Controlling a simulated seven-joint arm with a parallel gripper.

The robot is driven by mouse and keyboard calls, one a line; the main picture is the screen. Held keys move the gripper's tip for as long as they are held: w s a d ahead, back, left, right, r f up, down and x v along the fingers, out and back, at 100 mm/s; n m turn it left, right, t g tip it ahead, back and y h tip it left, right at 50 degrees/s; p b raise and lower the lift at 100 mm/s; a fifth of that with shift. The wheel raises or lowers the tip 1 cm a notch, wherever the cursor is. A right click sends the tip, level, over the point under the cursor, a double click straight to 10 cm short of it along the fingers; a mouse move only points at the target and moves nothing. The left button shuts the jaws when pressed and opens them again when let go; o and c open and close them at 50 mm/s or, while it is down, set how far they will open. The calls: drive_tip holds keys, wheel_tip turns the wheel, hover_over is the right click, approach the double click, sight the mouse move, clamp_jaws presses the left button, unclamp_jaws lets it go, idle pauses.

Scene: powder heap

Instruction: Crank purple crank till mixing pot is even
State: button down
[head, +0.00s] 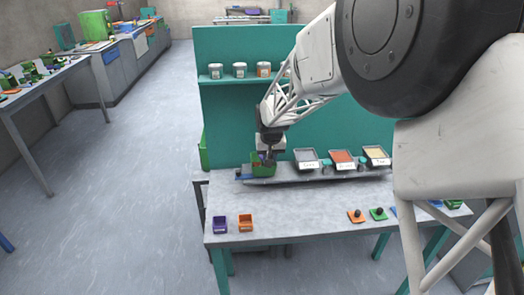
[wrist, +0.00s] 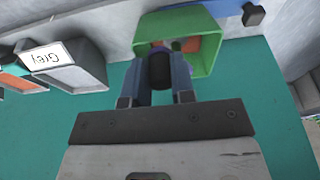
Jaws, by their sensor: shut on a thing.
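The mixing pot (head: 262,170) is a green open box at the left end of the raised grey ledge. It also shows at the top of the wrist view (wrist: 206,62), with orange-red material inside and a bluish-grey part beside it. My gripper (head: 268,151) reaches down into the pot's mouth. In the wrist view my gripper (wrist: 166,62) is shut on a dark purple knob (wrist: 160,72), which I take as the purple crank's handle. The rest of the crank is hidden by the fingers and pot. How even the contents are cannot be told.
Trays of grey (head: 307,157), brown-orange (head: 341,158) and tan (head: 376,154) powder stand right of the pot. A blue bar with a black knob (wrist: 254,14) lies by the pot. A purple bin (head: 220,225) and orange bin (head: 245,222) sit in front. The table's middle is clear.

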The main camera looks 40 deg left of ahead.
drive_tip(key=shift+s+a, duration=0.3)
drive_tip(key=shift+s, duration=0.1)
drive_tip(key=shift+s+r, duration=0.1)
drive_tip(key=shift+s+a, duration=0.45)
drive_tip(key=shift+a, duration=0.1)
idle(0.4)
drive_tip(key=shift+s+a, duration=0.3)
drive_tip(key=shift+a, duration=0.45)
drive_tip(key=shift+a, duration=0.15)
